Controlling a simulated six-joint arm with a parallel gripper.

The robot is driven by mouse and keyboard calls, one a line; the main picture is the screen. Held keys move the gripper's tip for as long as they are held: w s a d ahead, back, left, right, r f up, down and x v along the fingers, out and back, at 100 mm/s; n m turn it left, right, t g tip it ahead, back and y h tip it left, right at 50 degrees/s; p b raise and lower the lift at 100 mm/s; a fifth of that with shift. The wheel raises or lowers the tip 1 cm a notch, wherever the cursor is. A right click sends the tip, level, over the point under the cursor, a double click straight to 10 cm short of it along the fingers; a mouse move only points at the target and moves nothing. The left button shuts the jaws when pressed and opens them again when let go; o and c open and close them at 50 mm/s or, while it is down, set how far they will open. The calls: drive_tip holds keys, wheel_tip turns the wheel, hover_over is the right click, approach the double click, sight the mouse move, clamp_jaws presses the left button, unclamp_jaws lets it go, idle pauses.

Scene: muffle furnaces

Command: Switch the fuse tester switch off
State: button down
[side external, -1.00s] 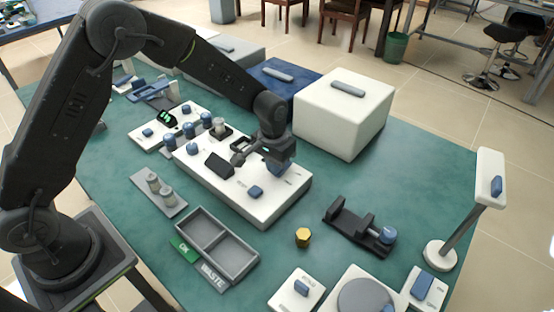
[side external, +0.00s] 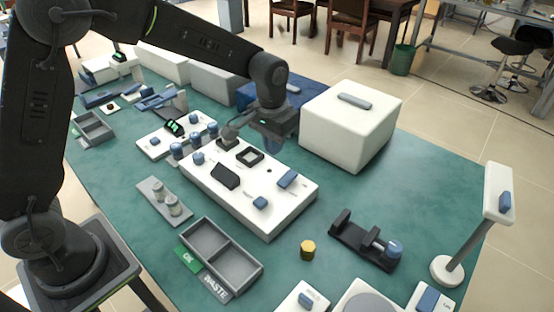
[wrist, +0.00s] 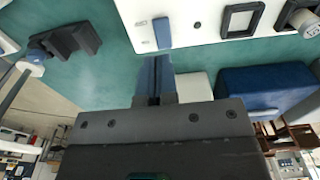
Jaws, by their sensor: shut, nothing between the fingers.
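The fuse tester appears to be the long white box (side external: 240,198) in the middle of the table. A blue rocker switch (side external: 287,179) sits near its back right end, with small dark marks beside it. The wrist view also shows a blue switch (wrist: 162,32) on the white panel, just beyond my fingertips. Which way the rocker is tipped is too small to tell. My gripper (side external: 279,150) is above the table at the box's back edge, behind the switch and apart from it. Its blue fingers (wrist: 154,62) are together and empty.
A square black frame (side external: 249,157), a black slanted block (side external: 225,176) and a blue button (side external: 260,203) are on the box. A large white box (side external: 350,125) stands behind to the right. A black fixture (side external: 362,240) stands front right. Green table is clear between them.

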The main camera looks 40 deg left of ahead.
wheel_tip(320, 180, up, 2)
drive_tip(key=shift+s+r, duration=0.1)
drive_tip(key=shift+s, duration=0.05)
idle(0.3)
drive_tip(key=s+a+r+t, duration=0.3)
drive_tip(key=s+a+r, duration=0.1)
drive_tip(key=s+r, duration=0.6)
drive_tip(key=s+a+t, duration=0.2)
drive_tip(key=s+a, duration=0.1)
drive_tip(key=s, duration=1)
drive_tip(key=shift+f, duration=0.2)
